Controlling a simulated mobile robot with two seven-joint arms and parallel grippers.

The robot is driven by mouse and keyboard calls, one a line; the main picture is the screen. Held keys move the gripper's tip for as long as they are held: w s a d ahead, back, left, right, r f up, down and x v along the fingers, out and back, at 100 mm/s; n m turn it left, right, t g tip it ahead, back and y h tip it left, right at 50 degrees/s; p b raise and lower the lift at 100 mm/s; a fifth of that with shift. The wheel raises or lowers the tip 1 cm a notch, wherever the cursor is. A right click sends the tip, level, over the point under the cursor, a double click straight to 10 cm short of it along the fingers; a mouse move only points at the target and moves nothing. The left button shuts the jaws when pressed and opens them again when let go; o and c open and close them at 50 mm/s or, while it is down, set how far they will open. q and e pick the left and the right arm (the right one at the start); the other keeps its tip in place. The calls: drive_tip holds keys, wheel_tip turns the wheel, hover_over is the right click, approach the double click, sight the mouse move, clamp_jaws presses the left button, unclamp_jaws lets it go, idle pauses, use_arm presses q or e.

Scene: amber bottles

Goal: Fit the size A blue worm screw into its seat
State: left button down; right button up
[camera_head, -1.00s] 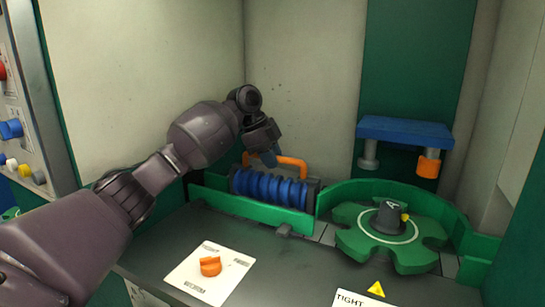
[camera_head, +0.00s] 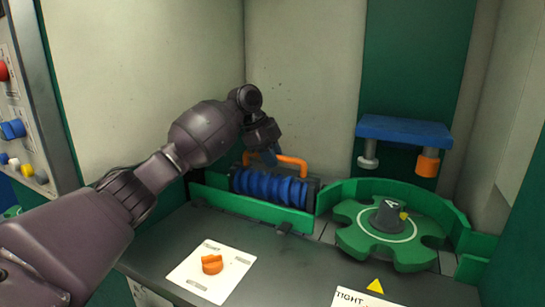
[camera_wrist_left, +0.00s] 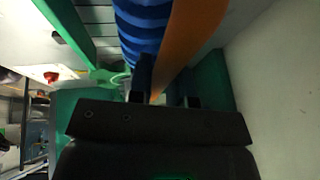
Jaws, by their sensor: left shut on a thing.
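The blue worm screw (camera_head: 268,188) lies lengthwise in the green-walled seat (camera_head: 240,208) on the counter. It has dark end pieces and an orange handle (camera_head: 292,160) arching over it. My left gripper (camera_head: 268,157) is shut on the orange handle near its left part. In the left wrist view the gripper (camera_wrist_left: 165,85) has the orange handle (camera_wrist_left: 190,35) at its fingers, with the blue ribs of the worm screw (camera_wrist_left: 142,25) beside it. Whether the screw is fully down in the seat I cannot tell. My right gripper is not in view.
The grey counter front is otherwise mostly clear.

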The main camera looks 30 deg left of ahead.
use_arm(q)
drive_tip(key=shift+r, duration=0.2)
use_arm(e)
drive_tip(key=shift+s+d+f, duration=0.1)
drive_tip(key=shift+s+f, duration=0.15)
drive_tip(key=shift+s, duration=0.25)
use_arm(q)
drive_tip(key=shift+f, duration=0.1)
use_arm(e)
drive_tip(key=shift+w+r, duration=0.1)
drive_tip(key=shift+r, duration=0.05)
use_arm(q)
drive_tip(key=shift+f, duration=0.25)
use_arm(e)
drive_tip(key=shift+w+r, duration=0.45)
